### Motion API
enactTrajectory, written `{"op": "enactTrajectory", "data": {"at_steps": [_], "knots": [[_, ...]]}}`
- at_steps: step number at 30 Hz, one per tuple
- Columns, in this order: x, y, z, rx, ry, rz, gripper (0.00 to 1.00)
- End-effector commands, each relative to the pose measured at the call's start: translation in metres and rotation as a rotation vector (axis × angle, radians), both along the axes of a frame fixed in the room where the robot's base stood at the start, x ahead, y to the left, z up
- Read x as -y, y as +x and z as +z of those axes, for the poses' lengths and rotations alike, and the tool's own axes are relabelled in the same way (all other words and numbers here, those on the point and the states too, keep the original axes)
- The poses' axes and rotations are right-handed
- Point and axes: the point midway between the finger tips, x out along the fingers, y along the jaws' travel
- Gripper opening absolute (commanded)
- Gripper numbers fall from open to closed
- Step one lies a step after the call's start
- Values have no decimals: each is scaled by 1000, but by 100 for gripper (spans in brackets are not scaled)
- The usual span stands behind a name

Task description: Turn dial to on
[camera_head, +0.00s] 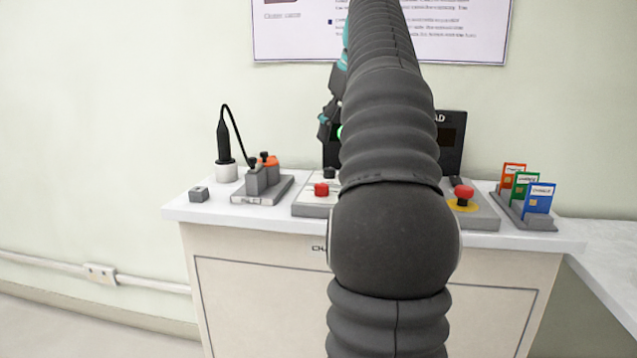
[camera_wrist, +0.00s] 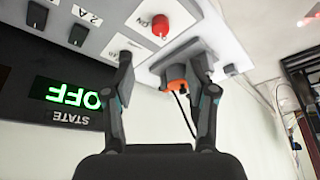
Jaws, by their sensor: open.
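In the wrist view, seen upside down, a red knob (camera_wrist: 160,26) sits on the white panel with a small label beside it that seems to read ON. Black dials (camera_wrist: 78,34) stand to its left, near a label "2 A". The state display (camera_wrist: 70,95) reads OFF in green. In the head view the red knob (camera_head: 321,189) and one black dial (camera_head: 330,173) show left of my arm; the rest of the panel is hidden. My gripper (camera_wrist: 162,62) is open and empty, its fingers apart below the red knob in the picture. In the head view my gripper (camera_head: 328,112) is partly hidden behind my arm.
A grey holder with orange and grey plugs (camera_head: 262,178), a black probe on a white base (camera_head: 225,160) and a small grey block (camera_head: 198,194) stand left. A red emergency button (camera_head: 464,194) and coloured cards (camera_head: 526,187) stand right.

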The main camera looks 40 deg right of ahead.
Motion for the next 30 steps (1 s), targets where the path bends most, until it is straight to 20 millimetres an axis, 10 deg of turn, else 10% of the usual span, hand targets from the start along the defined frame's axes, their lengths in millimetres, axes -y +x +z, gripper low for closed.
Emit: {"op": "enactTrajectory", "data": {"at_steps": [21,30], "knots": [[2,43,-106,-2,1,-1,57],[3,50,-123,0,-1,-1,57]]}}
